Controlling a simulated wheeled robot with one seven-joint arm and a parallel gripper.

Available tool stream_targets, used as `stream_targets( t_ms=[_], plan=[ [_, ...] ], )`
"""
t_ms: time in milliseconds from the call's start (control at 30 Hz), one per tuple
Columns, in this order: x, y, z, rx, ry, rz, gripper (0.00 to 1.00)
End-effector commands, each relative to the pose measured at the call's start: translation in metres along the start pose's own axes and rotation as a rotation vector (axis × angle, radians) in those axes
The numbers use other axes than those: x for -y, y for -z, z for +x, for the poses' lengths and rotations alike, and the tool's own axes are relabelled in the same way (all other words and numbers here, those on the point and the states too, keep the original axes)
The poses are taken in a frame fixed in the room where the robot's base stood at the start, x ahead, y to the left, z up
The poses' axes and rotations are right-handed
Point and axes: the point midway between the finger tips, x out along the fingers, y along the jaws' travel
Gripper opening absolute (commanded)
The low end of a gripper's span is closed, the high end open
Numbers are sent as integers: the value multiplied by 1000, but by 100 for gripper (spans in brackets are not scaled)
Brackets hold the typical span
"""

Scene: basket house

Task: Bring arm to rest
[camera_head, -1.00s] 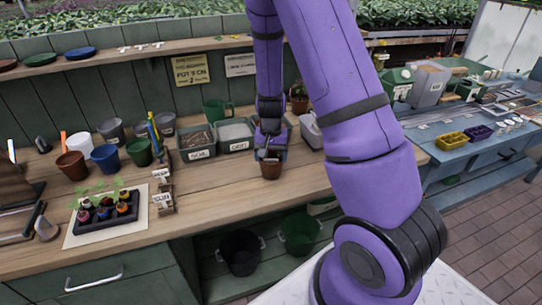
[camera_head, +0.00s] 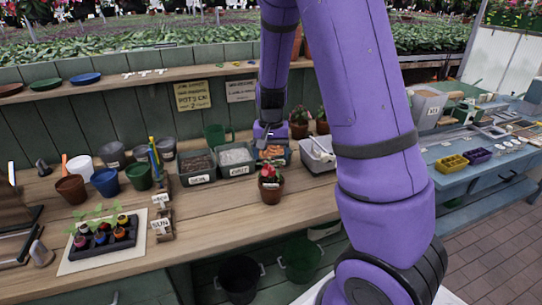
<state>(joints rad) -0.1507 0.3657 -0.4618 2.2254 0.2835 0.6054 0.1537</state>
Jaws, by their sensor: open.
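My purple arm rises from the lower right of the head view, and its wrist hangs over the wooden bench. My gripper (camera_head: 265,141) points down above the back part of the bench, by the tub with orange contents (camera_head: 274,158). It is open and seems empty, though its fingertips are small and hard to see.
Soil tub (camera_head: 197,168) and grit tub (camera_head: 235,160) stand left of my gripper, with a green cup (camera_head: 216,137) behind. A white container (camera_head: 318,154) and potted plants (camera_head: 299,122) stand to the right. A seedling tray (camera_head: 104,243) lies at left. The bench front is partly clear.

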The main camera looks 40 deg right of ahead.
Motion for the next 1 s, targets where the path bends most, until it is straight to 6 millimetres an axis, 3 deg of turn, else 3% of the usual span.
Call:
stream_targets(
  t_ms=[567,667,1000],
  plan=[
    [1,-2,-5,-3,9,-7,79],
    [4,-10,-19,-9,34,-31,79],
    [8,-67,-106,-68,156,-200,79]
  ],
)
